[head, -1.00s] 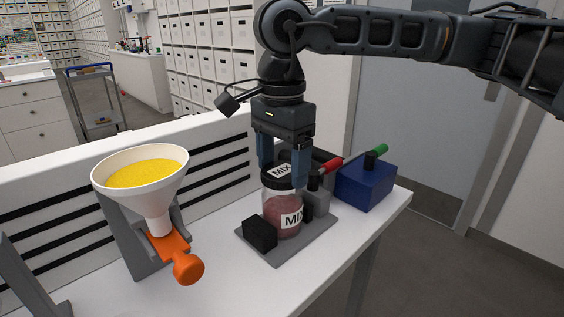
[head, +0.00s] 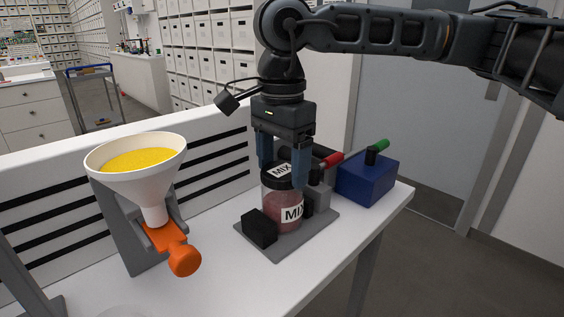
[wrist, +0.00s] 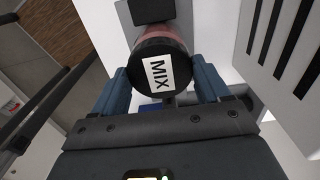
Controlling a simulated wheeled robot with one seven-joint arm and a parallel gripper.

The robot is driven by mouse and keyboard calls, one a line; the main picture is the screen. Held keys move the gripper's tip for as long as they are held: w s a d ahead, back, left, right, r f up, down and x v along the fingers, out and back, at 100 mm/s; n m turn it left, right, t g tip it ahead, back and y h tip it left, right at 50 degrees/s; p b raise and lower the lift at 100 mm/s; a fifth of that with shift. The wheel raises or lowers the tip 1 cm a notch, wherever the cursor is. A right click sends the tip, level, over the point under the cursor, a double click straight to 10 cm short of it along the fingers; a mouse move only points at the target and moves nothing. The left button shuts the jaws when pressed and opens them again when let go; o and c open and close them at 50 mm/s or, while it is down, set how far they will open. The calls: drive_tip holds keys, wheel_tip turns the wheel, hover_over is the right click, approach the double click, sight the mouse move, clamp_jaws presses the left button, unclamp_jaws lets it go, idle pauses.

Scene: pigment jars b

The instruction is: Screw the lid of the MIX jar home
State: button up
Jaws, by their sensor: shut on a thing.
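The MIX jar (head: 283,211) stands upright in a grey clamp base (head: 270,252) on the white bench, with reddish contents and a white MIX label. Its black lid (head: 272,178) sits on top and carries a white MIX label; the lid also shows in the wrist view (wrist: 135,76). My gripper (head: 283,168) points straight down with its blue fingers on opposite sides of the lid, shut on it. The wrist view shows the fingers (wrist: 160,88) flanking the lid. Whether the lid is fully seated on the jar I cannot tell.
A white funnel (head: 165,180) of yellow powder with an orange slide (head: 183,258) stands left of the jar. A blue box (head: 368,180) with a green handle is at the right, beside a red handle (head: 333,160). A striped white panel (head: 215,180) runs behind.

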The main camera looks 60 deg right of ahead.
drive_tip(key=shift+f+b, duration=0.3)
drive_tip(key=shift+b, duration=0.2)
drive_tip(key=o, duration=0.9)
